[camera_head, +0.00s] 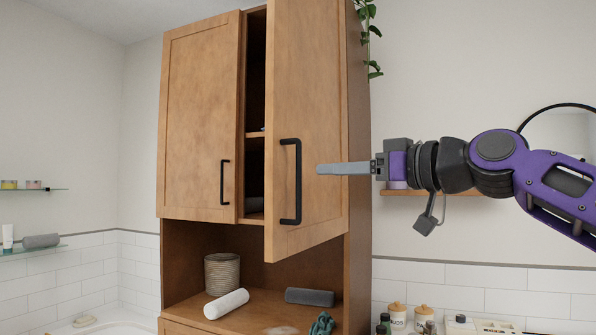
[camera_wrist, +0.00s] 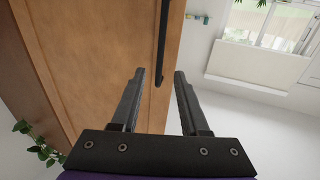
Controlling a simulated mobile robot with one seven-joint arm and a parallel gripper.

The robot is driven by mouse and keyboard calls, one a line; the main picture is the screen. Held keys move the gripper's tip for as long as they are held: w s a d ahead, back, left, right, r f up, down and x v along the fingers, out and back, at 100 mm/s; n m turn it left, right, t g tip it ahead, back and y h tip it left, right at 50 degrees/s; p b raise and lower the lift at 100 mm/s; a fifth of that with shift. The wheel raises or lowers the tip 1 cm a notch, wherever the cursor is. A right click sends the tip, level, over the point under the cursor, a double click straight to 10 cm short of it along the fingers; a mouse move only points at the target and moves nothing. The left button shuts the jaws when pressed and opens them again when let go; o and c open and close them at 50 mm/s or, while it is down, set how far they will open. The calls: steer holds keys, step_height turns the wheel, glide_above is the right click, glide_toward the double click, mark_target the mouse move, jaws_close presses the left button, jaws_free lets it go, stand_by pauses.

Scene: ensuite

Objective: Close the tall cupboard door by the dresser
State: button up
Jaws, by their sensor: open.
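The tall wooden cupboard's right door (camera_head: 315,110) stands partly open, swung out toward me, with dark shelf space showing at its left edge. It carries a long black bar handle (camera_head: 297,182). The left door (camera_head: 198,120) looks shut. My gripper (camera_head: 320,169) points left in front of the right part of the open door, to the right of the handle. I cannot tell whether a finger touches the door.
Below the doors, an open counter (camera_head: 255,308) holds a ribbed pot (camera_head: 222,273), a white roll (camera_head: 226,304) and a grey roll (camera_head: 309,297). A plant (camera_head: 370,40) hangs at the cupboard's upper right. Canisters (camera_head: 397,315) stand at lower right.

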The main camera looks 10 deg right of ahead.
steer(key=x, duration=0.9)
jaws_close()
stand_by(1.2)
